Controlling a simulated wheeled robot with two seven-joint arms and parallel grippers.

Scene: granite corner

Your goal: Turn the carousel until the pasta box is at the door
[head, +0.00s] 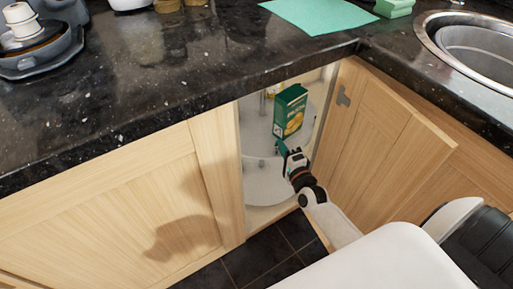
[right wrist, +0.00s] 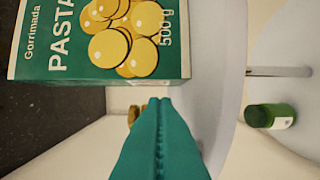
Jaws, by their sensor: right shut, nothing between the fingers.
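The green pasta box (head: 290,110) stands on the upper white shelf of the carousel (head: 264,124) inside the corner cabinet, in the door opening. In the right wrist view the pasta box (right wrist: 100,38) fills the upper left, its label turned sideways. My right gripper (head: 281,148) is inside the opening, just below and in front of the box. Its teal fingers (right wrist: 160,140) are shut with nothing between them; I cannot tell whether they touch the carousel. The lower carousel shelf (head: 265,185) shows below. My left gripper is not in view.
The cabinet door (head: 375,140) stands open on the right, beside my right arm. The dark granite counter (head: 150,75) overhangs the opening. A green-capped container (right wrist: 270,116) is in the right wrist view. A sink (head: 475,45) and teal cloth (head: 317,13) are above.

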